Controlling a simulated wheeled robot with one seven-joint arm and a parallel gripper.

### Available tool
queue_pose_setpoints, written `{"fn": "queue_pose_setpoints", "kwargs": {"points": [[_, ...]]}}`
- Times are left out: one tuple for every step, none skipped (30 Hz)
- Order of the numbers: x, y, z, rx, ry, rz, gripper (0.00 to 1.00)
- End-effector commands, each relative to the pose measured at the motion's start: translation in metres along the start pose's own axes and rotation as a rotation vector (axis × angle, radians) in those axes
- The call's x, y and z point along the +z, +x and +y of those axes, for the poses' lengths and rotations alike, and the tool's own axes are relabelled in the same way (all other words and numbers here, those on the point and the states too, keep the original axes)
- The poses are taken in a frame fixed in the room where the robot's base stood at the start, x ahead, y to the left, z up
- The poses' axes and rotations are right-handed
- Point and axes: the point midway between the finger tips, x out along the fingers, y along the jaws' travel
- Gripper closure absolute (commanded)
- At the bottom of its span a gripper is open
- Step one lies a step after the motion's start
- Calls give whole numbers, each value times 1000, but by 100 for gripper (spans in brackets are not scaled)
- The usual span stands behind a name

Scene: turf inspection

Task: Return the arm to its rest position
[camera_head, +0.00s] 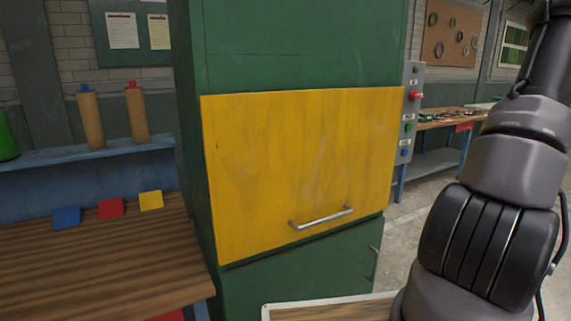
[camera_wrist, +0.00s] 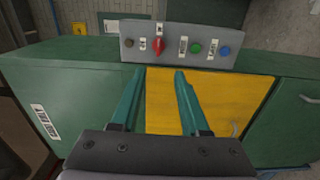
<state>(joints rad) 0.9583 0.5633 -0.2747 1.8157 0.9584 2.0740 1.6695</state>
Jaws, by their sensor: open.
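My gripper (camera_wrist: 152,100) shows in the wrist view with its two teal fingers spread apart and nothing between them. The fingers point toward the green cabinet (camera_wrist: 75,85) and overlap its yellow door (camera_wrist: 235,98) in that view. I cannot tell how far they are from it. In the head view my dark grey arm (camera_head: 490,235) rises along the right side, and the gripper is out of sight there. The yellow door (camera_head: 300,165) has a metal bar handle (camera_head: 321,217) near its lower edge and looks shut.
A control panel (camera_head: 410,112) with a red knob and buttons is on the cabinet's right side; the wrist view shows the panel (camera_wrist: 178,46) just beyond the fingertips. A wooden bench (camera_head: 100,260) with blue, red and yellow squares stands left. Floor (camera_head: 425,185) is visible right of the cabinet.

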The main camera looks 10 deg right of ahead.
Motion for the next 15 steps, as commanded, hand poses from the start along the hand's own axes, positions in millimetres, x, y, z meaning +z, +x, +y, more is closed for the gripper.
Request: {"fn": "queue_pose_setpoints", "kwargs": {"points": [[-2, 2, 1, -2, -7, 6, 55], [-6, 6, 3, -9, -23, 16, 55], [-11, 9, 4, -16, -40, 26, 55], [-14, 12, 5, -21, -51, 33, 55], [-17, 14, 6, -27, -63, 41, 55], [-22, 18, 7, -35, -83, 53, 55], [-26, 21, 8, -41, -97, 61, 55], [-29, 23, 9, -46, -111, 69, 55], [-35, 27, 11, -54, -132, 83, 55], [-39, 31, 12, -61, -150, 95, 55], [-44, 34, 13, -68, -168, 106, 55], [-51, 39, 15, -77, -197, 123, 55], [-57, 42, 17, -85, -218, 137, 55], [-63, 46, 18, -93, -242, 152, 55], [-73, 52, 20, -105, -281, 176, 55]]}}
